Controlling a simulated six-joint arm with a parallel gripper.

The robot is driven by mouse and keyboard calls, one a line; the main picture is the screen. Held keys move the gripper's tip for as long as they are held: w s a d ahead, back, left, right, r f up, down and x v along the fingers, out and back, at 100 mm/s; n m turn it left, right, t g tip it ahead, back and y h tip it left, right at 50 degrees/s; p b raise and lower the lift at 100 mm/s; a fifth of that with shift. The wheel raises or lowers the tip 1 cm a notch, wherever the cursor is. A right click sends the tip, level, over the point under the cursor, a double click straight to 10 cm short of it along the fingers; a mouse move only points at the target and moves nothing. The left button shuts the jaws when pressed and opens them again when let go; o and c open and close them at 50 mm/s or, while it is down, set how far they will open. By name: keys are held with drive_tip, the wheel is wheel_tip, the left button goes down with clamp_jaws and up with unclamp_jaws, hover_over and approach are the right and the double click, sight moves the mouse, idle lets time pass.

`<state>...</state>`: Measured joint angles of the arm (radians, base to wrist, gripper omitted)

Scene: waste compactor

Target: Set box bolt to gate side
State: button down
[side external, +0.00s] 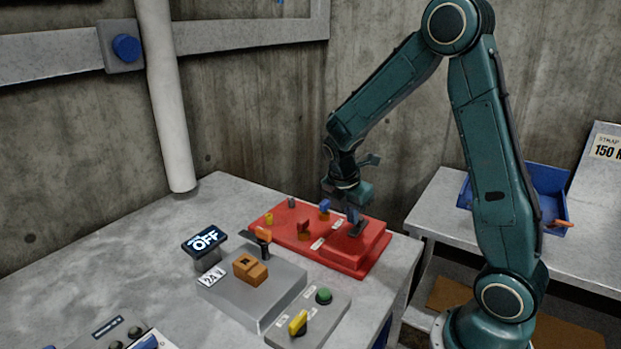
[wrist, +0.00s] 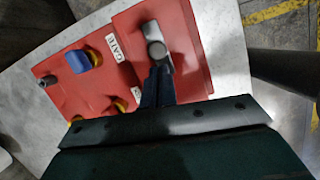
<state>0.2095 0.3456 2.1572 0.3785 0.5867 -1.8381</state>
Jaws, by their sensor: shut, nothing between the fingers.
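The red box (wrist: 185,25) fills much of the wrist view and also shows in the side view (side external: 345,262) on the grey bench. A grey metal bolt handle (wrist: 157,52) with a rounded end lies on its raised part. A white label reading GATE (wrist: 113,48) is left of the handle, with another pale label (wrist: 124,86) below it, its text unreadable. My gripper (wrist: 158,88) is shut and empty, its dark fingertips close to the handle's near end; I cannot tell whether they touch. In the side view my gripper (side external: 353,213) is low over the box's right part.
A blue knob (wrist: 80,61) and several other small controls stand on the box's left part. A grey unit with an orange block (side external: 250,269), an OFF display (side external: 204,240) and a green-button panel (side external: 323,296) stand nearby.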

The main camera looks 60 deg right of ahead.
drive_tip(key=shift+w+a+r, duration=0.1)
drive_tip(key=shift+a, duration=0.4)
drive_tip(key=a, duration=0.2)
drive_tip(key=r, duration=0.1)
drive_tip(key=shift+w+a, duration=0.25)
drive_tip(key=shift+a, duration=0.15)
drive_tip(key=v, duration=0.9)
drive_tip(key=shift+r, duration=0.2)
drive_tip(key=shift+s, duration=0.15)
drive_tip(key=s+a+r+m+t+y, duration=0.1)
drive_tip(key=s+a+r+m+t, duration=0.2)
drive_tip(key=s+m, duration=0.5)
drive_tip(key=s+a+r+m+t+y, duration=0.2)
drive_tip(key=s+a+r+m+t, duration=0.1)
drive_tip(key=s+a+m, duration=0.3)
drive_tip(key=s+r+m, duration=0.1)
drive_tip(key=s+m, duration=0.1)
drive_tip(key=shift+s+y, duration=0.3)
drive_tip(key=shift+s, duration=0.05)
